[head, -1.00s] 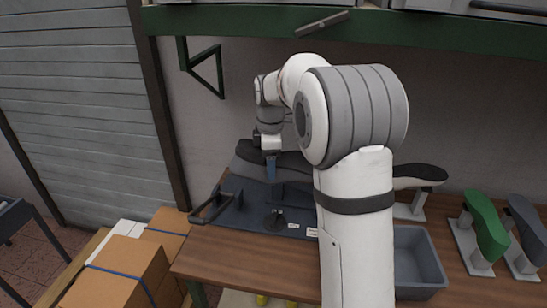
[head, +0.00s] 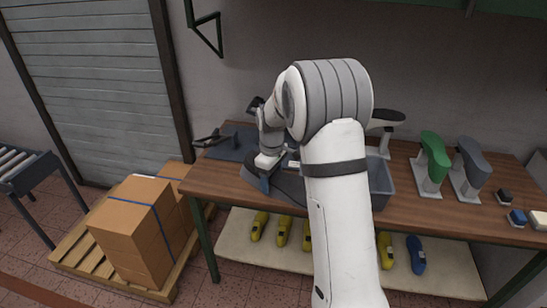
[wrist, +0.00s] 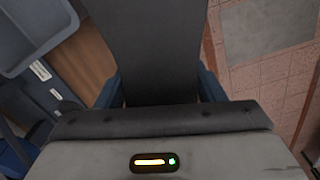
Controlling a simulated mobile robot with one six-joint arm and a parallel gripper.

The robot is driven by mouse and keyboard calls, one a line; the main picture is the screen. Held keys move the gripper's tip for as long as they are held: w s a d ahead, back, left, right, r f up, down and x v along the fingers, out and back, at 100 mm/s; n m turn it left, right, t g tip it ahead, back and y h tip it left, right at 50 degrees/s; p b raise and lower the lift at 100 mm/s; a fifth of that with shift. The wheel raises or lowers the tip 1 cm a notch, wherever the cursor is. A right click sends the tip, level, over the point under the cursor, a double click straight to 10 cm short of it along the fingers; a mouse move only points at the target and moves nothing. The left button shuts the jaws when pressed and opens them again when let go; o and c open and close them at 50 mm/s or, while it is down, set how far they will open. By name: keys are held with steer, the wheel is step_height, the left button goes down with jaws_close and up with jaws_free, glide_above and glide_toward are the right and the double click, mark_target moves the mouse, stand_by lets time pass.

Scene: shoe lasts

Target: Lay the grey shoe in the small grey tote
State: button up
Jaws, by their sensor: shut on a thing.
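The grey shoe (head: 289,186) is dark and long, held near the table's front edge, its right part hidden behind my arm. My gripper (head: 257,182) is shut on it. In the wrist view the shoe (wrist: 155,50) runs up between the two blue fingers of my gripper (wrist: 158,90). The small grey tote (head: 381,186) stands on the table right of my arm, which covers its left part. Its corner shows at the upper left of the wrist view (wrist: 32,45), apart from the shoe.
A blue fixture (head: 232,143) with a handle lies at the table's back left. A black-topped form (head: 385,116), a green last (head: 434,150) and a grey-blue last (head: 473,158) stand at the right. Yellow shoes (head: 283,231) lie on the lower shelf.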

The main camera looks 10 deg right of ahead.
steer(key=s+f+m+b, duration=0.1)
steer(key=s+f+m, duration=0.3)
steer(key=f, duration=0.4)
steer(key=s+f+m+b, duration=0.2)
steer(key=s+f+m, duration=0.3)
steer(key=f, duration=0.3)
steer(key=shift+a+f+m, duration=0.25)
steer(key=shift+f+m, duration=0.05)
steer(key=shift+f, duration=0.1)
